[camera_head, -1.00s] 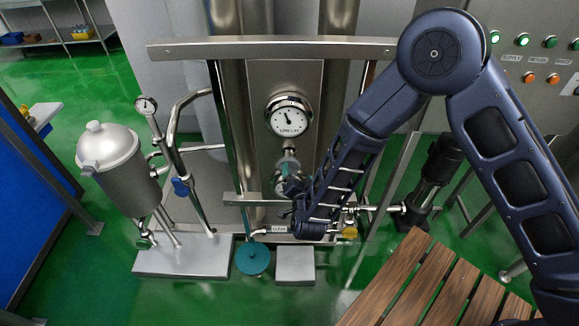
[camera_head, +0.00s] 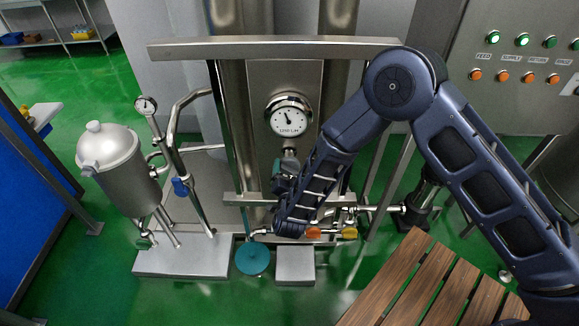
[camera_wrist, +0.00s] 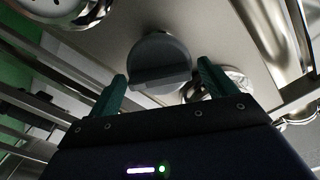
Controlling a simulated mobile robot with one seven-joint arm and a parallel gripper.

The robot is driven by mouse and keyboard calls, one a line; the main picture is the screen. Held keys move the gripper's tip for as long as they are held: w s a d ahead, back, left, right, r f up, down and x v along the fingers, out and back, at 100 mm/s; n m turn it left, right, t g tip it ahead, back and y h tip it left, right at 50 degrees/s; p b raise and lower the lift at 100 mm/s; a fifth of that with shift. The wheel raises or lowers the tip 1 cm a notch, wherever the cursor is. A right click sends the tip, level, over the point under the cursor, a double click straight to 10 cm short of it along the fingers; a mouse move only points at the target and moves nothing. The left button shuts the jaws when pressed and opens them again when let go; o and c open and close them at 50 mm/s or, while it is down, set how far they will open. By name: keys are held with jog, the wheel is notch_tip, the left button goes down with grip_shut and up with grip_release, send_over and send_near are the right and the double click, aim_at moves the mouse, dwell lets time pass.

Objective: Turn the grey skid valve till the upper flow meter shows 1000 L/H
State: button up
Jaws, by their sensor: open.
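The grey valve (camera_wrist: 158,60), a round knob with a straight bar across it, shows in the wrist view. My gripper (camera_wrist: 162,72) is open, with one green finger to each side of the knob's lower part. I cannot tell whether the fingers touch it. In the head view my forearm hides the valve and the fingertips. The upper flow meter (camera_head: 289,115) is a round white dial on the steel panel, with a dark needle pointing up and left. Its figures are too small to read surely.
A steel rail (camera_head: 270,48) crosses above the meter. Below my wrist are orange (camera_head: 314,233) and yellow (camera_head: 349,233) handles and a teal disc (camera_head: 252,258). A steel vessel (camera_head: 120,165) stands left, a slatted wooden bench (camera_head: 430,290) right.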

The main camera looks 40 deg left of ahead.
jog(key=shift+x, duration=1.25)
jog(key=c, duration=0.7)
jog(key=shift+m, duration=1.6)
jog(key=shift+c, duration=0.2)
jog(key=o, duration=0.7)
jog(key=shift+o, duration=0.2)
jog(key=v, duration=1)
jog(key=shift+s+d, duration=0.25)
jog(key=shift+d, duration=0.1)
